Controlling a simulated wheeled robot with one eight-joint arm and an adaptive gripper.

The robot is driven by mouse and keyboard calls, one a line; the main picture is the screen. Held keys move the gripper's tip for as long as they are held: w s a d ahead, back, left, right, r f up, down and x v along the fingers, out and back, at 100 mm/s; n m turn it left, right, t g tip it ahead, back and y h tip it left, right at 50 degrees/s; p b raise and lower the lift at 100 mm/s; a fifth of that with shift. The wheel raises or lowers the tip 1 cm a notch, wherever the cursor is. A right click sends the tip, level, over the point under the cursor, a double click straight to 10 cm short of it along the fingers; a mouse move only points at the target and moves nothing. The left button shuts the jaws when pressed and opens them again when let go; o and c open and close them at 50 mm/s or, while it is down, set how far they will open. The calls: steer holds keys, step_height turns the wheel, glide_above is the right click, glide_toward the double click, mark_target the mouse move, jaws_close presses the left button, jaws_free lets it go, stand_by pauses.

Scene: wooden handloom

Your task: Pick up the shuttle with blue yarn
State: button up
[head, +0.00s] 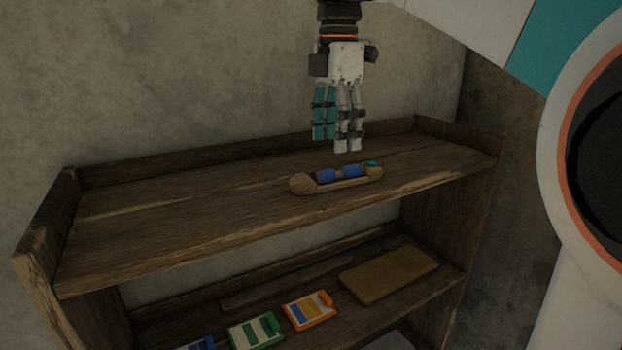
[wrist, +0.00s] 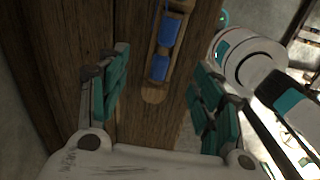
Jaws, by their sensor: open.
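The shuttle with blue yarn (head: 338,178) is a boat-shaped wooden piece lying on the top shelf near its front edge. Two blue yarn sections show in its hollow, and a small teal bit is at its right end. My gripper (head: 337,143) points down above the shuttle, apart from it. In the wrist view, the shuttle (wrist: 153,95) shows between the two teal-padded fingers of my gripper (wrist: 160,90), which are spread wide with nothing between the pads. The far end of the shuttle is cut off by the top of the wrist view.
The wooden top shelf (head: 190,207) is otherwise clear, with raised boards at its back and sides. On the lower shelf lie a flat brown board (head: 388,274), an orange card (head: 309,310), a green card (head: 256,331) and a blue one (head: 198,343). A wall stands close behind.

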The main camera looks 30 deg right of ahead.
mark_target(336, 171)
steer(key=shift+s+a+f, duration=0.1)
steer(key=shift+s+f, duration=0.1)
steer(key=shift+f, duration=1.6)
steer(key=shift+s+f, duration=0.15)
steer(key=shift+f, duration=1.65)
steer(key=c, duration=1.2)
